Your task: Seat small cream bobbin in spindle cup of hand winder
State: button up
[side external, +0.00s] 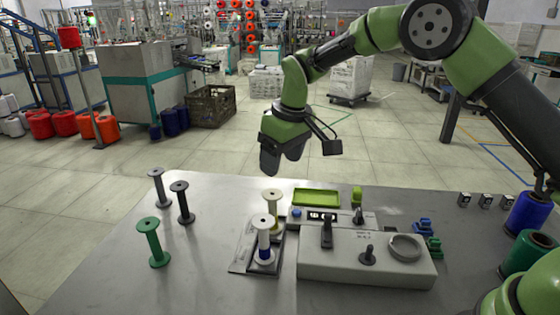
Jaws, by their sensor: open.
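Two pale bobbins stand upright close together at the grey plate (241,262) left of the winder. The front cream bobbin (264,238) has a blue band low on its stem; the rear one (277,222) is partly hidden behind it. Which is the small one I cannot tell for sure. The hand winder (350,270) is a light grey box with a dark lever, a dark knob (368,256) and a round ring-like cup (405,247) on top. I cannot tell which part is the spindle cup. My gripper (282,160) is open and empty, above and behind the bobbins.
A grey bobbin (159,189), a dark bobbin (183,203) and a green bobbin (154,243) stand on the left of the table. A lime tray (316,198) lies behind the winder. Blue and green spools (527,214) stand at right. The front left table is clear.

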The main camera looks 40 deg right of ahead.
aim_at(274, 194)
jog(key=shift+w+f, duration=0.2)
jog(key=shift+f, duration=0.4)
jog(key=shift+x, duration=3.85)
jog(key=c, duration=0.6)
jog(key=shift+w+v, duration=0.25)
jog(key=shift+v, duration=1)
jog(key=shift+w+v, duration=0.25)
jog(key=shift+v, duration=1)
jog(key=shift+a+r, duration=0.1)
jog(key=shift+a, duration=0.1)
jog(key=shift+s+d, duration=0.1)
